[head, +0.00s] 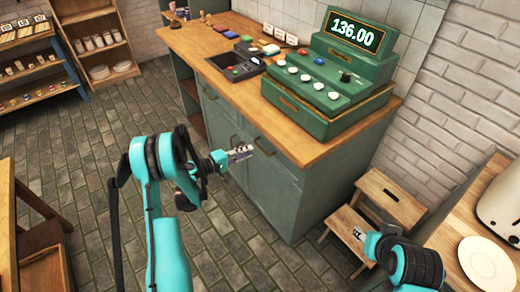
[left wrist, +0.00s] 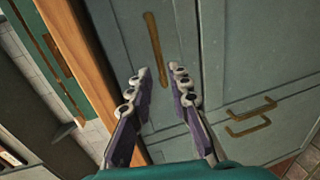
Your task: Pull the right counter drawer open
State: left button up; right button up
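The right counter drawer (head: 275,161) is in the grey-green counter front under the wooden top, and looks shut. Its brass bar handle (head: 264,147) shows in the head view, and in the left wrist view the handle (left wrist: 155,45) lies ahead of and between the fingertips. My left gripper (head: 242,152) is just in front of the drawer, its fingers apart in the left wrist view (left wrist: 160,72). I cannot tell whether the fingers touch the handle. My right gripper (head: 362,236) is low at the right by the wooden step stool, its fingers too small to judge.
Two more handles (left wrist: 250,115) sit on the doors below the drawer. A step stool (head: 388,203) stands right of the counter. The tiled floor in front is clear.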

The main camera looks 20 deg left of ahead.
aim_at(260, 147)
pick_arm(q)
jog(key=b+x, duration=0.2)
jog(key=x, duration=0.5)
jog(key=shift+w+d, duration=0.15)
jog(key=shift+d, duration=0.05)
grip_shut()
